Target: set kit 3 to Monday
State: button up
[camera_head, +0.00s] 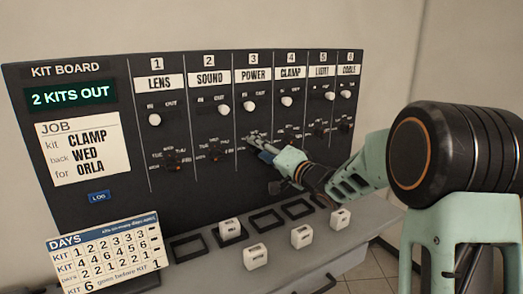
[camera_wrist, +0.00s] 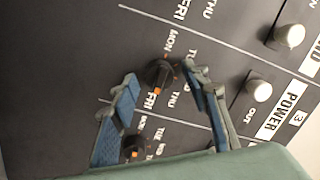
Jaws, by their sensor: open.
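The kit board (camera_head: 100,215) is a black panel with numbered columns. Kit 3 is the POWER column (camera_head: 253,77), with a white knob (camera_head: 250,105) on the IN side. Its black day dial (camera_wrist: 157,75) shows in the wrist view with MON, TUE, THU and FRI readable around it. An orange mark on the dial lies toward FRI. My gripper (camera_wrist: 158,73) is open, its two blue-grey fingers on either side of this dial; I cannot tell whether they touch it. In the head view my gripper (camera_head: 256,146) hides that dial.
The CLAMP dial (camera_wrist: 135,147) is close beside the fingers. The SOUND dial (camera_head: 215,154) is to the left. White blocks (camera_head: 256,257) stand on the grey ledge (camera_head: 195,275) below. A job card (camera_head: 80,152), a days sheet (camera_head: 105,250) and a "2 KITS OUT" display (camera_head: 70,96) are at left.

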grip_shut()
